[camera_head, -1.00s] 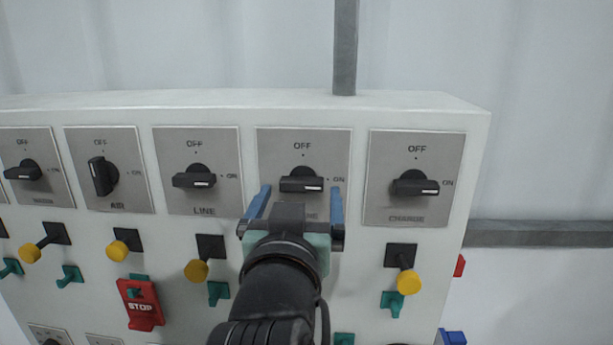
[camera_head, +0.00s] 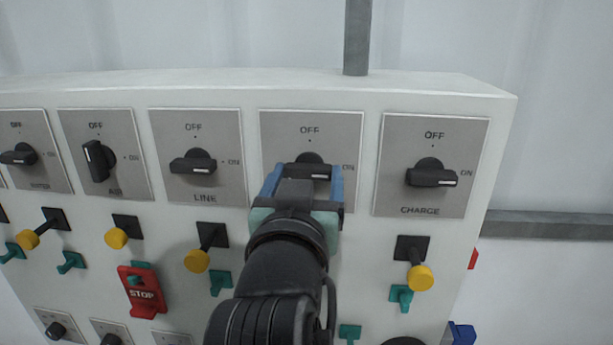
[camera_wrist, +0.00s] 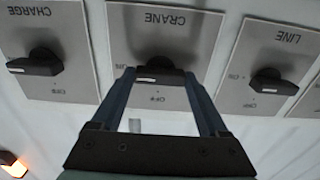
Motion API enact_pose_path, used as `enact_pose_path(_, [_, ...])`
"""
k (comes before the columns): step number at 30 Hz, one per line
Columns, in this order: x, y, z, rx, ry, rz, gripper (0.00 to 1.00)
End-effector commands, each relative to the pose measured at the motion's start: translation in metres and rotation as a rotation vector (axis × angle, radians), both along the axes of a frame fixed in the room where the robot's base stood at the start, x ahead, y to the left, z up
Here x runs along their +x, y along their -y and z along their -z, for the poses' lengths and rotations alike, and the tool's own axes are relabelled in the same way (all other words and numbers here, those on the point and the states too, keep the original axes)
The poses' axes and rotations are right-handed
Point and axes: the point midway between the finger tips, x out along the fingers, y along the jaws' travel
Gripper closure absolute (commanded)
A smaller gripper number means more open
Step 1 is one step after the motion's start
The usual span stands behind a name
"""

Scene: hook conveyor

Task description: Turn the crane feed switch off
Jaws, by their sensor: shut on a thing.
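The crane feed switch (camera_head: 312,160) is a black rotary knob on a grey plate, second from the right in the head view. Its handle lies level, with its white mark toward ON at the right. My gripper (camera_head: 306,176) is at this knob, its blue fingers on the two ends of the handle. In the wrist view the plate reads CRANE upside down. There my gripper (camera_wrist: 160,76) is shut on the crane switch knob (camera_wrist: 158,66). In the head view my gripper hides the lower part of the plate and its label.
The line switch (camera_head: 194,163) is to the left and the charge switch (camera_head: 432,174) to the right, both level. The air switch (camera_head: 98,160) handle is upright. Yellow-tipped levers, green toggles and a red STOP guard (camera_head: 142,292) are below on the white panel.

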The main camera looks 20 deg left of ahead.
Motion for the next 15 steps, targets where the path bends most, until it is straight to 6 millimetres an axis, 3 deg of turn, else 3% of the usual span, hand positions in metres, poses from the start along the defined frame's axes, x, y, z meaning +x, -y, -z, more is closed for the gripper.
enact_pose_path(15, [0.0008,0.0001,0.0019,-0.149,0.040,0.000,0.78])
